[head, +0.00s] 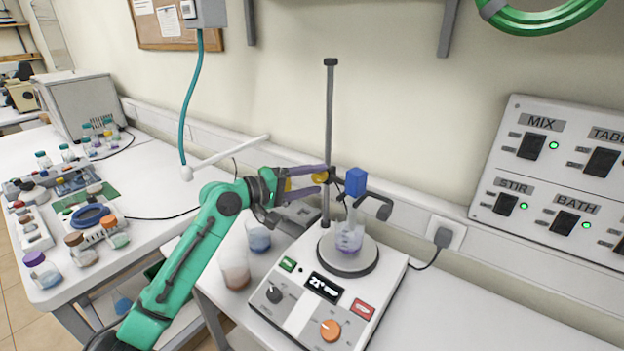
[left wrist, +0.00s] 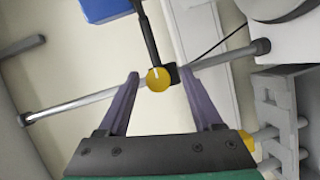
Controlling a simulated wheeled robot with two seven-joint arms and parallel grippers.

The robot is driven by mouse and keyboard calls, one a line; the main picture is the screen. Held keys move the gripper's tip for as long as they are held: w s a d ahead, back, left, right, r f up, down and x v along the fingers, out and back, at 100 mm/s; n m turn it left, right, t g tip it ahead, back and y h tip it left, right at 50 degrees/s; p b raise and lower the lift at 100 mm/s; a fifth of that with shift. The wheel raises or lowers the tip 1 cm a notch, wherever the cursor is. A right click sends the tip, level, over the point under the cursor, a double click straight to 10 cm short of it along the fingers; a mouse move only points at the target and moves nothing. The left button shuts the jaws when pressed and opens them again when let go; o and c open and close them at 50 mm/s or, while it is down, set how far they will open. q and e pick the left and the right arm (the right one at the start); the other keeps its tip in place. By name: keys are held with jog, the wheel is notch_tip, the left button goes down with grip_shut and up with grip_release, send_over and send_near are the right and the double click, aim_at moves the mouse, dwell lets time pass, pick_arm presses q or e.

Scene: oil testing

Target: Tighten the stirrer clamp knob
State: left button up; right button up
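The clamp knob (left wrist: 158,78) is yellow with a white mark. My left gripper (left wrist: 158,75) is open, with one purple finger either side of the knob and a gap on each side in the left wrist view. In the head view my left gripper (head: 324,178) reaches the pole from the left, and a yellow part (head: 320,177) shows between its fingers. The blue stirrer head (head: 355,182) is just right of the pole, above a beaker (head: 349,236) of purple liquid. My right gripper is not in view.
The stirrer base (head: 318,310) has an orange dial and a round plate. Two beakers (head: 235,268) (head: 258,236) stand left of it, close to my left arm. A switch panel (head: 555,170) is on the right wall. The bench right of the base is clear.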

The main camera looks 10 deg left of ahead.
pick_arm(q)
jog(key=shift+a, duration=0.15)
jog(key=shift+s+a, duration=0.25)
jog(key=shift+s, duration=0.05)
jog(key=b+v, duration=0.5)
jog(key=v, duration=0.8)
jog(key=shift+s+r+b, duration=0.15)
jog(key=shift+s+b, duration=0.15)
jog(key=shift+b, duration=0.05)
jog(key=shift+a, duration=0.15)
